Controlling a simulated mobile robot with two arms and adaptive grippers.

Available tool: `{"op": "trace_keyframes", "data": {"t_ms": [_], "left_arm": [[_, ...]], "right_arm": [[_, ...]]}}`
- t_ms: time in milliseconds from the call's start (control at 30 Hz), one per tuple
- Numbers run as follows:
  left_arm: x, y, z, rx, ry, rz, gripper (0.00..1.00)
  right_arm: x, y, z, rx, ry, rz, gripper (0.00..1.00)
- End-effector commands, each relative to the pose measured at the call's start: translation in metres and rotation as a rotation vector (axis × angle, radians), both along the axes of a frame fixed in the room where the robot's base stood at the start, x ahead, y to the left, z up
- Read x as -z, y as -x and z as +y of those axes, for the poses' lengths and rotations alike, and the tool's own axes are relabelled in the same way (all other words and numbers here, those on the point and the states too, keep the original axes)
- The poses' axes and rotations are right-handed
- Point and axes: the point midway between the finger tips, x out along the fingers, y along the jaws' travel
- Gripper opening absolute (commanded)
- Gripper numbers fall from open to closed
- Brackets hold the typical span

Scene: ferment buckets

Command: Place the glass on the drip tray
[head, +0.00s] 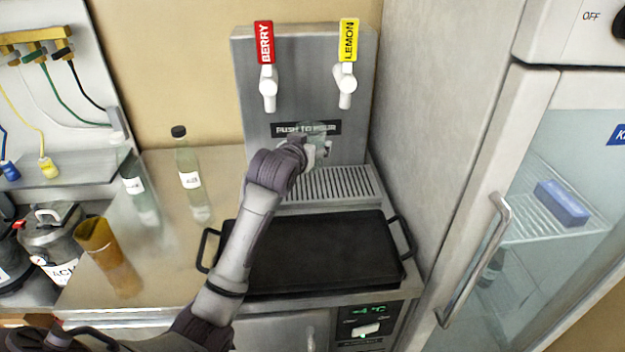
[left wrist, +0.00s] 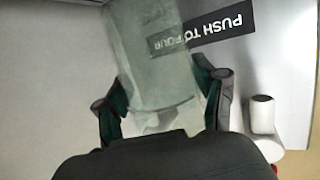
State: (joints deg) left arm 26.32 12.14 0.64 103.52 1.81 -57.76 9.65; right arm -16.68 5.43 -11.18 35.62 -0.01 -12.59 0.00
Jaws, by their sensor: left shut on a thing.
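The glass (head: 319,132) is clear and faintly greenish. It is in my left gripper (head: 318,150), in front of the panel with the "PUSH TO POUR" label and above the drip tray. In the left wrist view the glass (left wrist: 150,60) stands between the two fingers of my left gripper (left wrist: 162,105), which are shut on it. The drip tray (head: 350,184) is a slotted metal grate at the foot of the dispenser; my wrist covers its left back part. The gap between glass and grate is hard to judge. My right gripper is not in view.
A red BERRY tap (head: 265,60) and a yellow LEMON tap (head: 347,62) hang above. A black griddle plate (head: 320,250) lies in front of the tray. Two clear bottles (head: 187,165) and an amber tumbler (head: 105,245) stand left. A fridge (head: 560,160) closes off the right.

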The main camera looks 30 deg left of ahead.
Motion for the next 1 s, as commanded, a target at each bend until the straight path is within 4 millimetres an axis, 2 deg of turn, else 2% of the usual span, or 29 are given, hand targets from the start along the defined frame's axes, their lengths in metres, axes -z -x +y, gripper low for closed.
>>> {"op": "trace_keyframes", "data": {"t_ms": [167,300,533,767,1000], "left_arm": [[0.011,-0.003,0.028,-0.012,-0.003,0.0,0.26],[0.031,-0.009,0.059,-0.01,-0.002,0.001,0.26],[0.058,-0.018,0.103,-0.008,-0.003,-0.001,0.26],[0.072,-0.021,0.116,-0.005,0.0,-0.002,0.26],[0.104,-0.021,0.116,-0.006,0.0,-0.001,0.26]], "right_arm": [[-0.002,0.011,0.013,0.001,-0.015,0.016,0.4],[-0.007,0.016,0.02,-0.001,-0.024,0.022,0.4],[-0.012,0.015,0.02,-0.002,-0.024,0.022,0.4],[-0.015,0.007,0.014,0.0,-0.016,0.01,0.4],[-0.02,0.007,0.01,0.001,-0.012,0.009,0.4]]}}
